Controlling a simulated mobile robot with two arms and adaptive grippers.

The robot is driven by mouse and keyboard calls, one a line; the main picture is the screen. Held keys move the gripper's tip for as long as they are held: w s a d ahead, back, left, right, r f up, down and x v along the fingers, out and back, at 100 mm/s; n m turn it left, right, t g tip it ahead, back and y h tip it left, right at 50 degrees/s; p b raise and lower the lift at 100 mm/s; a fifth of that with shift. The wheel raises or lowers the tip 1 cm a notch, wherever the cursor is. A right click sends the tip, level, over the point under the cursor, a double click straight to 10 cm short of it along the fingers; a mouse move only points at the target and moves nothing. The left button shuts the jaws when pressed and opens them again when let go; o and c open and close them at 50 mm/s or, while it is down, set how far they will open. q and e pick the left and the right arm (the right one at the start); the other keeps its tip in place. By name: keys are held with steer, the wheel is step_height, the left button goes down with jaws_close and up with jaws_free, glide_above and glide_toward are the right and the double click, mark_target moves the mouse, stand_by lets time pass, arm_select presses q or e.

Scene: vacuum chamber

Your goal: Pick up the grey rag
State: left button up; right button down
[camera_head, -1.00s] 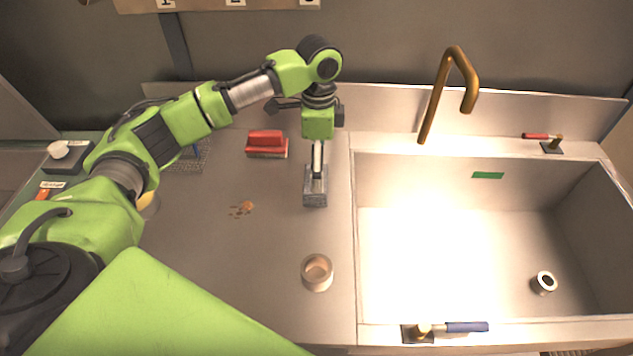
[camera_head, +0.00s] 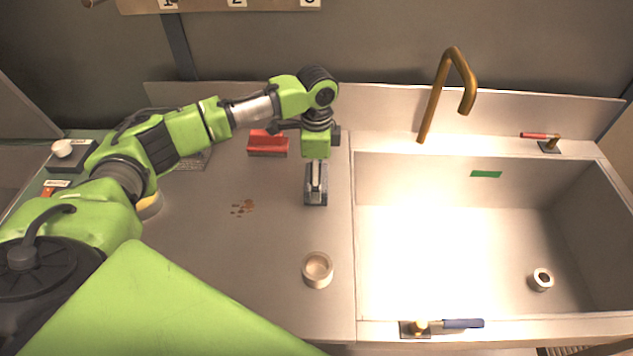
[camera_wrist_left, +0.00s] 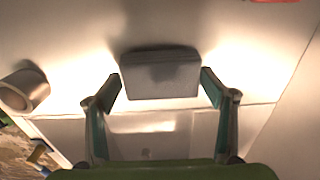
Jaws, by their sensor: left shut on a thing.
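The grey rag (camera_head: 316,197), a small block-like grey piece, lies on the counter just left of the sink. My left gripper (camera_head: 316,180) points straight down onto it in the head view. In the left wrist view the grey rag (camera_wrist_left: 160,78) sits between the two fingertips of my left gripper (camera_wrist_left: 161,85), which are closed on its sides. It appears to rest on the counter still. My right gripper is in neither view.
A beige cup (camera_head: 317,271) stands in front of the rag. A red brush (camera_head: 267,144) lies behind left, and brown crumbs (camera_head: 242,208) lie to the left. The sink (camera_head: 585,232) with a brass tap (camera_head: 437,98) is to the right.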

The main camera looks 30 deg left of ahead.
arm_select(q)
steer(key=shift+w+r+b, duration=0.1)
steer(key=shift+r+b, duration=0.35)
steer(key=shift+r, duration=0.3)
steer(key=s+d+r, duration=0.1)
steer(key=r, duration=0.1)
steer(key=s+d+r+b, duration=0.1)
steer(key=r, duration=0.1)
steer(key=s+r, duration=0.1)
steer(key=r, duration=0.1)
steer(key=shift+s+d+r, duration=0.1)
steer(key=shift+d+r, duration=0.15)
steer(key=shift+d, duration=0.15)
steer(key=s+d+r+b, duration=0.1)
steer(key=s+d+r, duration=0.4)
steer(key=s+d, duration=0.1)
steer(key=shift+s+d, duration=0.2)
steer(key=shift+s, duration=0.55)
